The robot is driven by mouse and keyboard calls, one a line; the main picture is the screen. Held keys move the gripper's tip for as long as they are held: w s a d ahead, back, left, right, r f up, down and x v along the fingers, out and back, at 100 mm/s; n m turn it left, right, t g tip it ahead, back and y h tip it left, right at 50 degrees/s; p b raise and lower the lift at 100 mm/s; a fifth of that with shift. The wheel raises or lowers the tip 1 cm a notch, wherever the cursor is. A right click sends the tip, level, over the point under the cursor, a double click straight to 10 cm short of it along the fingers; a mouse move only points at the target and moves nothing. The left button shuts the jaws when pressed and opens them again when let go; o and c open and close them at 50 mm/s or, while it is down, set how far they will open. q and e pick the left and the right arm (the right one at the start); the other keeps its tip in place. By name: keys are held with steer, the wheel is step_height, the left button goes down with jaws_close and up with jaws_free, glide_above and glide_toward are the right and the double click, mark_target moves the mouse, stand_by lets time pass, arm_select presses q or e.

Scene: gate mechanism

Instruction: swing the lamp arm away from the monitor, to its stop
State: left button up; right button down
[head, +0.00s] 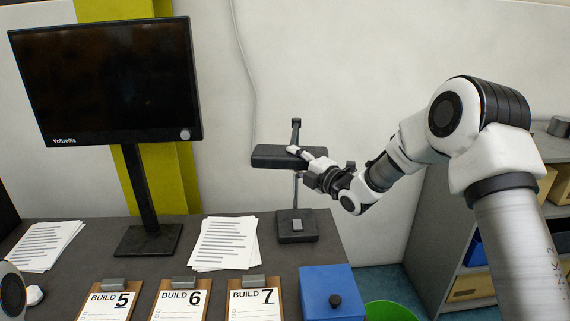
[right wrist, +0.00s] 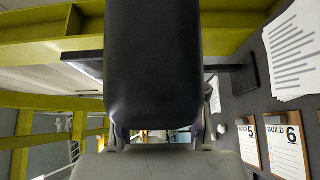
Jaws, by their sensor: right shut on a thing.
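The lamp has a dark base (head: 296,226) on the desk, a thin upright post and a dark, flat, elongated lamp arm (head: 272,156) at mid-height. The arm lies roughly crosswise, to the right of the black monitor (head: 105,80) with a clear gap between them. My right gripper (head: 303,153) comes in from the right and is shut on the lamp arm. In the right wrist view the dark lamp arm (right wrist: 153,60) fills the middle, between the fingers, and hides much behind it.
Paper sheets (head: 225,242) and several clipboards (head: 255,302) lie on the desk. A blue box (head: 332,292) with a dark knob stands at the front right, beside a green bin (head: 388,311). Grey shelving (head: 432,235) stands at right. The wall behind the lamp is bare except for a cable.

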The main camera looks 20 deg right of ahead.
steer(key=d+n+y, duration=0.1)
steer(key=d, duration=0.1)
steer(key=s+d+n+g+y, duration=0.1)
steer(key=d+y, duration=0.1)
steer(key=shift+s+d+p, duration=0.2)
steer(key=shift+d+p, duration=0.15)
steer(key=shift+p, duration=0.05)
steer(key=shift+g, duration=0.3)
steer(key=c, duration=1)
jaws_free()
steer(key=o, duration=0.4)
steer(key=shift+c, duration=0.2)
steer(key=shift+d, duration=0.1)
